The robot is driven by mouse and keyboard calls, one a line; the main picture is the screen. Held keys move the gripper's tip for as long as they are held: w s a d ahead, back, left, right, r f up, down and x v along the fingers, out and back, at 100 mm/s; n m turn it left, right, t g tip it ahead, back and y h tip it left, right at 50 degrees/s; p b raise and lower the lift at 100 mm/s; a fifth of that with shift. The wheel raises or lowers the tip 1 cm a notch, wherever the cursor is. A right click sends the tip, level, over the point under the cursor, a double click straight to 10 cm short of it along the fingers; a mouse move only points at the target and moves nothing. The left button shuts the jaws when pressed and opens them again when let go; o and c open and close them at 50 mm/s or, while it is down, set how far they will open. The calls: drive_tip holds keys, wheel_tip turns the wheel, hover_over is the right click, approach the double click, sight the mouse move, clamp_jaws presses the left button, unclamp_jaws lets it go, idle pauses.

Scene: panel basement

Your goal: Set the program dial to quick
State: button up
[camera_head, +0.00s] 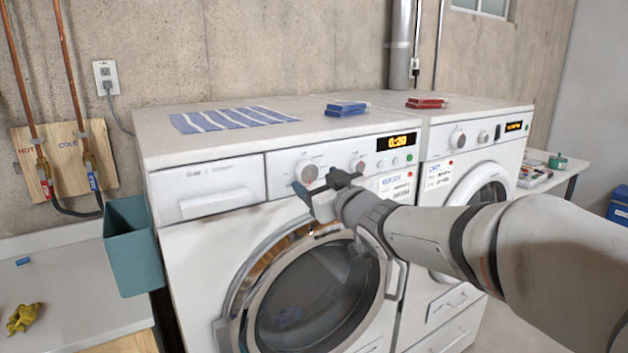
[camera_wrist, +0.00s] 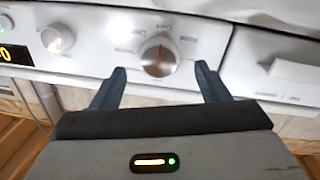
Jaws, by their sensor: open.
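The program dial (camera_head: 307,172) is the larger round knob beside the detergent drawer on the left washer's panel. In the wrist view the dial (camera_wrist: 160,56) is a silver knob with a red line running nearly vertically; the printed marks around it are too blurred to read. My gripper (camera_head: 317,184) is at the panel just below the dial in the head view. Its fingers are open and empty. In the wrist view my gripper (camera_wrist: 161,71) has one fingertip to each side of the dial, apart from it.
A smaller knob (camera_wrist: 57,39) and the lit display (camera_head: 397,141) share the panel. The detergent drawer (camera_head: 208,190) is left of the dial in the head view. The washer's round door (camera_head: 312,300) is below. A teal bin (camera_head: 133,247) hangs at the left side.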

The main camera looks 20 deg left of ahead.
drive_tip(key=shift+v, duration=2.35)
drive_tip(key=s+d+f+m+g+h, duration=0.15)
drive_tip(key=d+f+m+h, duration=0.35)
drive_tip(key=d, duration=0.6)
drive_tip(key=s+d+f+m+g+h, duration=0.1)
drive_tip(key=s+d+f+m+h, duration=0.1)
drive_tip(key=d+f+h, duration=0.7)
drive_tip(key=s+d+f+m+g, duration=0.1)
drive_tip(key=s+d+f+g, duration=0.1)
drive_tip(key=s, duration=0.4)
drive_tip(key=s+d+f+m+g, duration=0.1)
drive_tip(key=s+d+f+g, duration=0.2)
drive_tip(key=s+d+f, duration=0.1)
drive_tip(key=s+d+f+m+g+y, duration=0.1)
drive_tip(key=s+d+f+m+g, duration=0.1)
drive_tip(key=s, duration=0.6)
drive_tip(key=d+f, duration=0.1)
drive_tip(key=d, duration=0.1)
drive_tip(key=shift+s+d+g, duration=0.3)
drive_tip(key=shift+s+g, duration=0.05)
